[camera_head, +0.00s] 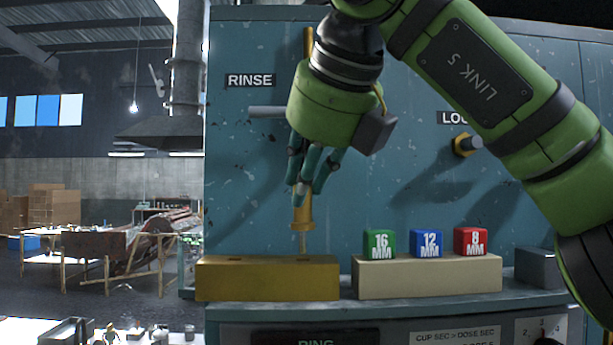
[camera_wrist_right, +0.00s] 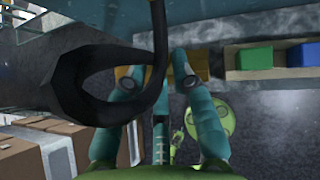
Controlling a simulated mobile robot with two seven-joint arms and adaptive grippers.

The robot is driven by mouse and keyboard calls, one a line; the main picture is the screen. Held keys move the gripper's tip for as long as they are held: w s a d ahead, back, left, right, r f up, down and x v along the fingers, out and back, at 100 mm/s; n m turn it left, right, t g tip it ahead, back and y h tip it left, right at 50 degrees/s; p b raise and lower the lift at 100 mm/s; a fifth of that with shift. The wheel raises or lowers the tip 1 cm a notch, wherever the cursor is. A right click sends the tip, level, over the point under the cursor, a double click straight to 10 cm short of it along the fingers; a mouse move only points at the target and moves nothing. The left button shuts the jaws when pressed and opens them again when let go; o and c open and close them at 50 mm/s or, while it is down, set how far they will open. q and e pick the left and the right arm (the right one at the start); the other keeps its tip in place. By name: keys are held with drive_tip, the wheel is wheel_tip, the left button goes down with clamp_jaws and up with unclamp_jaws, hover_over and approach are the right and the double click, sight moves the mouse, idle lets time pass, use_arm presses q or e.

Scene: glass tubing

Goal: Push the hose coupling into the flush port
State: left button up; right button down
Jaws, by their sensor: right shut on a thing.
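My right gripper (camera_head: 301,190) points down in front of the teal panel, its teal fingers closed on the top of a brass piece (camera_head: 303,214), which appears to be the hose coupling. The coupling is upright, with a flange at its lower end. In the right wrist view my fingers (camera_wrist_right: 160,85) hide the coupling. My left gripper is not in view.
A cream rack (camera_head: 425,280) holds green (camera_head: 379,243), blue (camera_head: 427,243) and red (camera_head: 470,242) cubes at the right. A grey rod (camera_head: 268,112) sticks out under the RINSE label (camera_head: 250,80). A brass fitting (camera_head: 466,146) is on the panel. A black loop (camera_wrist_right: 70,80) crosses the wrist view.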

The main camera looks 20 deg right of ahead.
sight(304, 214)
drive_tip(key=shift+f+b, duration=1.55)
drive_tip(key=shift+f, duration=0.3)
drive_tip(key=c, duration=1)
unclamp_jaws()
drive_tip(key=shift+o, duration=0.2)
drive_tip(key=shift+r, duration=0.1)
drive_tip(key=v, duration=1.2)
